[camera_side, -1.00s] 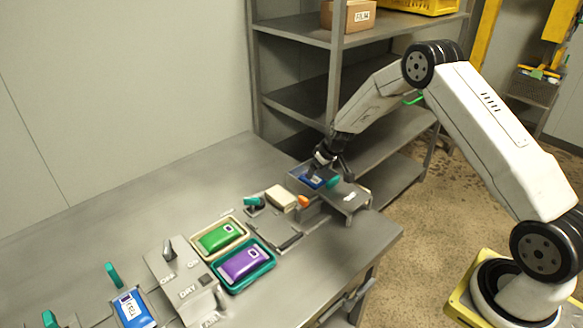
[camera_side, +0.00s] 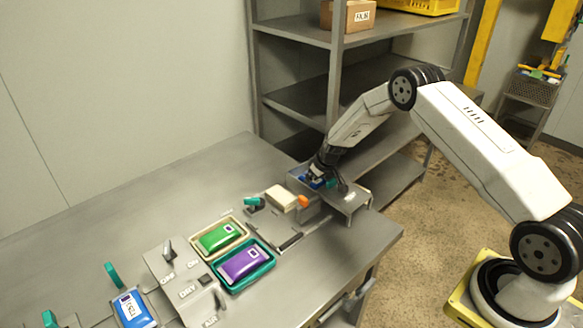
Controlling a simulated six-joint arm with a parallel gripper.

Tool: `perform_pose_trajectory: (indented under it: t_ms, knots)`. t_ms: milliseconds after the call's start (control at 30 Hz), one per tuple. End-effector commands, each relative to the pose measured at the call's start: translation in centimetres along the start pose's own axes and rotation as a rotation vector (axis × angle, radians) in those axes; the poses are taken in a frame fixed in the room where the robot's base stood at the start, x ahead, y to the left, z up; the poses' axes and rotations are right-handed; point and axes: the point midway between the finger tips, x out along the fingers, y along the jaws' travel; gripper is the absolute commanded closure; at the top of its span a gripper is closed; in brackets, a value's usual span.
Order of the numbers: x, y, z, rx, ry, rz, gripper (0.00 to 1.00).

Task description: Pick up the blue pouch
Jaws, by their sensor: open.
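The blue pouch (camera_side: 304,179) lies inside an open grey metal box (camera_side: 296,191) at the back right of the table, and my gripper covers most of it. My gripper (camera_side: 317,181) is open and points down into the box, with its fingers at the pouch. Whether the fingers touch the pouch is hidden. Another blue item (camera_side: 133,308) with a white label lies at the front left of the table.
A green pouch (camera_side: 220,238) lies in a cream tray, and a purple pouch (camera_side: 243,264) in a teal tray (camera_side: 266,277). A grey lever panel (camera_side: 178,275) stands left of them. A cream block (camera_side: 282,197) and an orange knob (camera_side: 303,202) sit near the box. Grey shelves (camera_side: 290,100) rise behind.

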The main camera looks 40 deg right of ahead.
Motion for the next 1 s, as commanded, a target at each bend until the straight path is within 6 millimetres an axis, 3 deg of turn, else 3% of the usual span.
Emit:
perform_pose_trajectory:
  t_ms: [533, 767, 1000]
  knots:
    - [0.11, -0.01, -0.03, 0.000, 0.000, 0.000, 0.00]
    - [0.10, -0.01, -0.03, 0.000, 0.000, 0.000, 0.73]
    - [0.06, 0.00, -0.08, 0.000, 0.001, 0.000, 0.76]
